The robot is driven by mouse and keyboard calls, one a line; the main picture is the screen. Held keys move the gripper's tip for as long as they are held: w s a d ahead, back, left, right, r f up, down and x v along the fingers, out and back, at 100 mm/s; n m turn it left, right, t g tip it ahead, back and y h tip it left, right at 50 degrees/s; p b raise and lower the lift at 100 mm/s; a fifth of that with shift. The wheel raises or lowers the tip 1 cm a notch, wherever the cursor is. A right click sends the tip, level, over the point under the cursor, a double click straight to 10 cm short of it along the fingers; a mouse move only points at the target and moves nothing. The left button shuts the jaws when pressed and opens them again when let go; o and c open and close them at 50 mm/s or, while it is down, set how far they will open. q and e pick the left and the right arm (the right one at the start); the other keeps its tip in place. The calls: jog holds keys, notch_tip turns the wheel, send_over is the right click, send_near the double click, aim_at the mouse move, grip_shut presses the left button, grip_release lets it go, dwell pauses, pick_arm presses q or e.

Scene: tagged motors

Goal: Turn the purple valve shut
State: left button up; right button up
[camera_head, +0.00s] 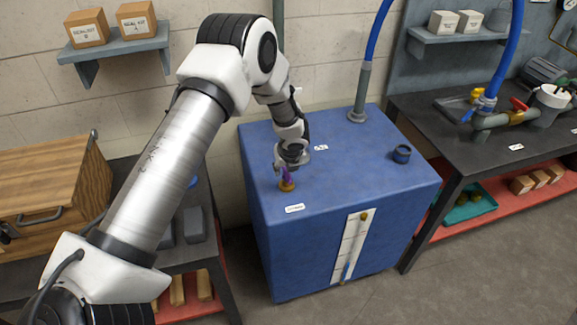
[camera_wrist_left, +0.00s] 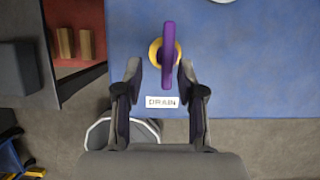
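The purple valve (camera_head: 286,174) has a purple lever on a brass body and stands on top of the blue tank (camera_head: 350,190), near its front left. In the left wrist view the purple lever (camera_wrist_left: 168,55) runs up and down the picture. My left gripper (camera_head: 290,162) is above the valve, pointing down. In the left wrist view my left gripper (camera_wrist_left: 160,70) is open, with one finger on each side of the lever's near end. Gaps show between lever and fingers; contact is not visible. A white DRAIN label (camera_wrist_left: 162,101) lies beside the valve. My right gripper is not in view.
A dark blue open fitting (camera_head: 401,153) and a grey pipe with a blue hose (camera_head: 360,95) stand on the tank top. A dark workbench (camera_head: 490,150) at right carries pipes with red and yellow handles. A wooden cabinet (camera_head: 50,185) stands at left.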

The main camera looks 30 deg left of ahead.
aim_at(287, 175)
pick_arm(q)
jog(key=w+f, duration=0.2)
jog(key=shift+d+f, duration=0.15)
jog(key=shift+f, duration=0.2)
jog(key=shift+w+f, duration=0.1)
jog(key=shift+f, duration=0.05)
jog(key=shift+s+a+r, duration=0.2)
jog(key=shift+s+a, duration=0.2)
jog(key=shift+c, duration=0.6)
grip_shut()
jog(key=shift+w+d, duration=0.1)
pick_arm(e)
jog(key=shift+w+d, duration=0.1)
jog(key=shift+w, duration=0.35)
